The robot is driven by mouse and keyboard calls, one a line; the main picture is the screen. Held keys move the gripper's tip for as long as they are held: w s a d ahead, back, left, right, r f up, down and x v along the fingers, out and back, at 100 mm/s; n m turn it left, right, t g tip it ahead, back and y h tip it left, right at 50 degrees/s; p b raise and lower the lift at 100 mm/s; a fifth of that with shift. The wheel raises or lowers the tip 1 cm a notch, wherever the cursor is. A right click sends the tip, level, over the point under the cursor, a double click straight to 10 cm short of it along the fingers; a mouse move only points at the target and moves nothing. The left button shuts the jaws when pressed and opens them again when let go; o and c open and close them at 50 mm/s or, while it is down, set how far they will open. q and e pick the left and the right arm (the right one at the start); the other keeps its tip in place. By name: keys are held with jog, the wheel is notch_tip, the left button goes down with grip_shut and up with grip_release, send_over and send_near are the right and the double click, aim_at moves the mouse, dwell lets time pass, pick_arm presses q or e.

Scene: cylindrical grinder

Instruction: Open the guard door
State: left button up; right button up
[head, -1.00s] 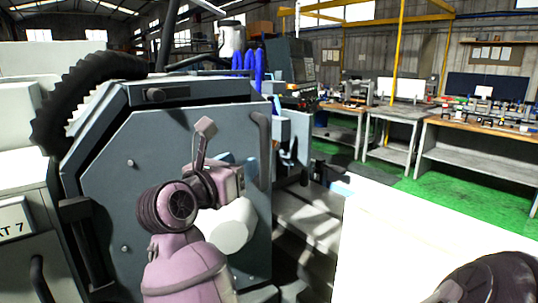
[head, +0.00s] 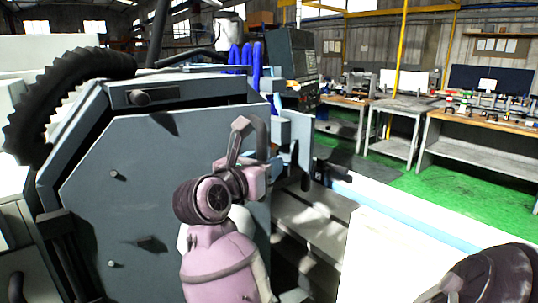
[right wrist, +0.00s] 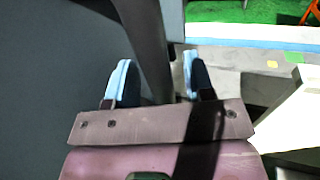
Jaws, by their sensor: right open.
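The guard door (head: 140,195) is a large blue-grey panel with cut corners on the machine at the left of the head view. Its dark upright handle (head: 262,125) is near the door's right edge, partly hidden by my right wrist. My right gripper (head: 270,165) is at the handle, its fingers mostly hidden in the head view. In the right wrist view the open gripper (right wrist: 156,78) has pale blue fingertips on either side of the dark handle bar (right wrist: 146,30), apart from it. The door surface (right wrist: 50,80) fills the left there. My left gripper is not in view.
A black ribbed hose (head: 60,95) curves over the machine's upper left. A white panel (head: 390,255) stands at the lower right, with the grey machine bed (head: 312,215) between it and the door. Workbenches (head: 490,150) stand on a green floor farther back.

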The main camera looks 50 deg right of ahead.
jog(key=shift+x, duration=0.8)
grip_shut()
